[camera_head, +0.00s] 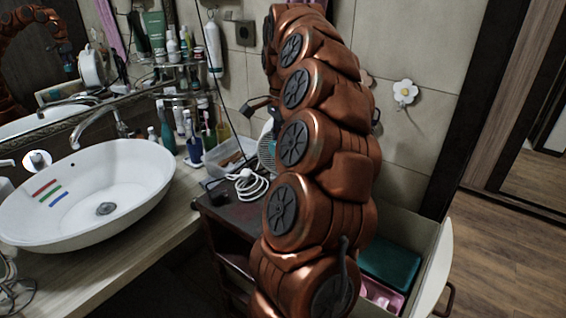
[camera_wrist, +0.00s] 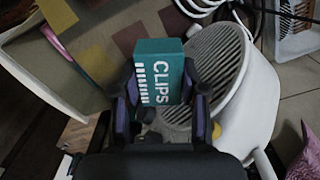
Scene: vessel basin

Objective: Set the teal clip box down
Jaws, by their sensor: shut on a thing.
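The teal clip box (camera_wrist: 160,72), with white "CLIPS" lettering and white bars, is between the two dark fingers of my gripper (camera_wrist: 166,88) in the wrist view. The gripper is shut on it, one finger on each side. The box looks slightly tilted in that view, and I cannot tell whether its underside touches anything. In the head view my arm hides most of the gripper and the box.
A white ribbed appliance (camera_wrist: 240,75) is close to the box's right. A dark cabinet top (camera_head: 228,212) bears a coiled white cable (camera_head: 250,184). An open drawer (camera_head: 428,250) holds a dark teal item (camera_head: 390,262). A white basin (camera_head: 120,172) stands left.

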